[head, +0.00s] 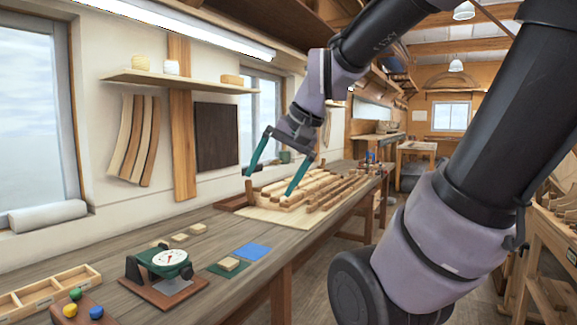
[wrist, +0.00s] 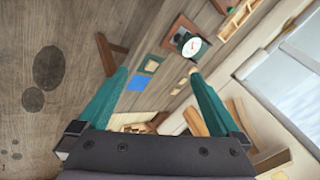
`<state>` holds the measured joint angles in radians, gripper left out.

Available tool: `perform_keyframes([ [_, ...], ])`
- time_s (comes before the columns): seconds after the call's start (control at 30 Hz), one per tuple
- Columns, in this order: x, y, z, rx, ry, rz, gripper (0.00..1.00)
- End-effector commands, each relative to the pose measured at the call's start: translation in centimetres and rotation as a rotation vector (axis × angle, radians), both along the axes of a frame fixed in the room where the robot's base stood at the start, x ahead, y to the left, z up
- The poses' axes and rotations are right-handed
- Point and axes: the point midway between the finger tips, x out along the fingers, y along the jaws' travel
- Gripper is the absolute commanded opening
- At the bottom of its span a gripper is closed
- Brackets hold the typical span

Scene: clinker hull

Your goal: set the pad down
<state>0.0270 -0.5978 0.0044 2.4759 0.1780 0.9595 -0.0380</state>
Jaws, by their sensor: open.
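My gripper (head: 269,184) is open, with its two teal fingers wide apart and nothing between them. It hangs above the workbench, over the slatted wooden piece. In the wrist view my gripper (wrist: 158,74) also shows empty. A small pale block (head: 229,264), likely the pad, lies on a dark green square (head: 216,270) near the bench's front edge, well apart from my fingers. It also shows in the wrist view (wrist: 150,65). A blue square (head: 252,251) lies flat beside it. Several similar pale blocks (head: 180,238) lie farther back on the bench.
A green dial gauge (head: 165,262) stands on a brown board left of the green square. A divided wooden tray (head: 42,294) and a block with coloured knobs (head: 76,308) are at the left. The slatted wooden piece (head: 310,188) fills the bench beyond. Bare bench lies between.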

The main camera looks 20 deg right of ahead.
Motion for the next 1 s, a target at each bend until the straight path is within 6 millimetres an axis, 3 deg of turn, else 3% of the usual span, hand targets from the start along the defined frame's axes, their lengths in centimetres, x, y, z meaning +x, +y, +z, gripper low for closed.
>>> perform_keyframes([
  [0.1,-1.5,-1.5,1.5,-0.108,-0.1,0.025,1.0],
  [0.27,-2.2,-2.5,2.2,-0.174,-0.151,0.036,1.0],
  [0.9,-2.2,-2.6,2.2,-0.177,-0.153,0.037,1.0],
  [0.93,-2.2,-2.6,2.3,-0.177,-0.153,0.037,0.92],
  [1.0,-2.2,-2.6,2.3,-0.177,-0.153,0.037,0.66],
])
